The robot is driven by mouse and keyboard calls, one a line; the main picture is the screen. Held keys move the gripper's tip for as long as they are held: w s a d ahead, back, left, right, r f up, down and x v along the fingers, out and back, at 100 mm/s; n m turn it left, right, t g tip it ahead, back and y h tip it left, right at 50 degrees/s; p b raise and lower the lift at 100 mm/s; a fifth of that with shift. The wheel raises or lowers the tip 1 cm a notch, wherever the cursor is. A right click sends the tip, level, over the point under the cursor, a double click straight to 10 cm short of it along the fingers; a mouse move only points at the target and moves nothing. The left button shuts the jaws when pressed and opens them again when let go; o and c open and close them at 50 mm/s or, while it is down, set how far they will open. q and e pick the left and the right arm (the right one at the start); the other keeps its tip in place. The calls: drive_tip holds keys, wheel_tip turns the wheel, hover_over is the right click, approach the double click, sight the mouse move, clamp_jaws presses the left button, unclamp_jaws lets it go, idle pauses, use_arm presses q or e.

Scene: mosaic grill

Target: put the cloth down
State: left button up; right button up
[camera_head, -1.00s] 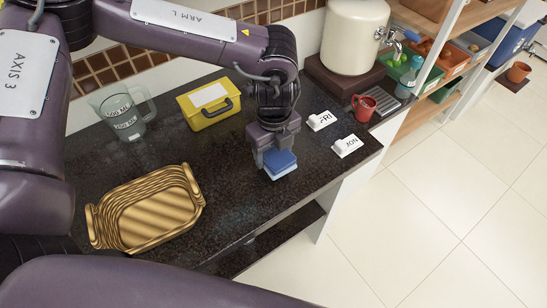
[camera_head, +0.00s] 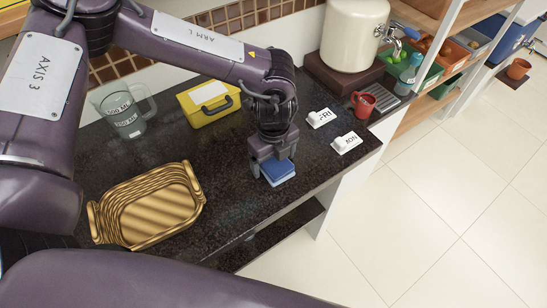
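The cloth (camera_head: 279,174) is a small folded blue pad with a pale lower edge. It is at the right part of the dark counter, near its front edge. My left gripper (camera_head: 273,167) points down over the cloth, with its fingers on either side of it. It appears shut on the cloth. The cloth is at or very close to the counter top; I cannot tell if it touches. The gripper hides the back of the cloth. My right gripper is not in view.
On the dark counter (camera_head: 225,215) stand a woven basket (camera_head: 99,228), a yellow box (camera_head: 211,114), a clear measuring jug (camera_head: 127,112), two white label blocks (camera_head: 346,142) and a red mug (camera_head: 364,104). A cream dispenser (camera_head: 352,35) stands at the back. The counter around the cloth is clear.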

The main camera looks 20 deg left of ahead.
sight(274, 159)
use_arm(q)
drive_tip(key=shift+r, duration=0.6)
wheel_tip(274, 159, up, 11)
drive_tip(key=b, duration=0.2)
drive_tip(key=shift+b, duration=0.4)
